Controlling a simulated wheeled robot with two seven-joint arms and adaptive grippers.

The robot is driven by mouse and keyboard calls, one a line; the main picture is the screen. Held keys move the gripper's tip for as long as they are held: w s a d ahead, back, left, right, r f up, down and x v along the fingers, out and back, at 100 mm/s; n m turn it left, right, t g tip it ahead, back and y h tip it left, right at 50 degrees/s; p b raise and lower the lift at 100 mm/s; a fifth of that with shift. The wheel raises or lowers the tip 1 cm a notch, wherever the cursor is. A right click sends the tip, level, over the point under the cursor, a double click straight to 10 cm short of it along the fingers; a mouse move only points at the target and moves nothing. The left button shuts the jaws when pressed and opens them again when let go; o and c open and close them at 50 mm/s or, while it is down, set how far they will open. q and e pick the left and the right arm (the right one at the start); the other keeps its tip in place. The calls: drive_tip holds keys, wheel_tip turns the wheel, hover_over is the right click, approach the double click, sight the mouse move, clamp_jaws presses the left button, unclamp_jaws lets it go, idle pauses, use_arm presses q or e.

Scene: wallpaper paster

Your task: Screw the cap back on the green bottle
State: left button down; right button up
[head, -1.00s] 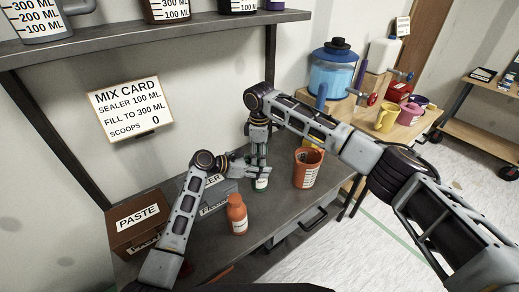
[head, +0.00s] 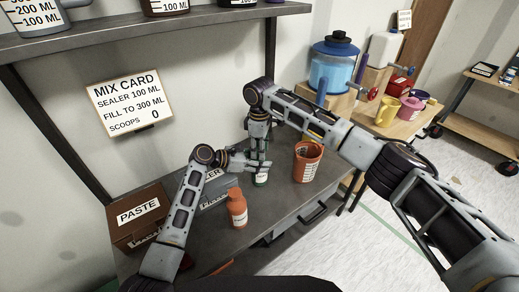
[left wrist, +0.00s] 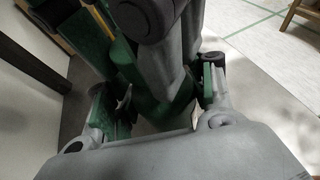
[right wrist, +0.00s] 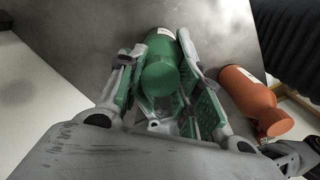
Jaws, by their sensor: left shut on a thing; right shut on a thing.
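The green bottle (head: 261,179) stands on the grey bench top, mostly hidden by my grippers in the head view. My left gripper (head: 246,164) reaches it from the left and is shut on it; the left wrist view shows green (left wrist: 140,88) between its fingers. My right gripper (head: 260,163) comes down from above and is shut at the bottle's top. In the right wrist view a round green end, the cap (right wrist: 160,78), lies between its fingers. Whether the cap sits fully on the neck cannot be told.
An orange bottle (head: 237,212) stands in front of the grippers and an orange measuring cup (head: 307,161) to the right. The PASTE box (head: 139,215) and a grey box (head: 215,197) are at left. A shelf (head: 170,27) hangs above.

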drive_tip(key=shift+m, duration=1.2)
drive_tip(key=o, duration=1.1)
drive_tip(key=shift+r, duration=2.25)
drive_tip(key=shift+c, duration=1.2)
drive_tip(key=shift+r+n, duration=1.7)
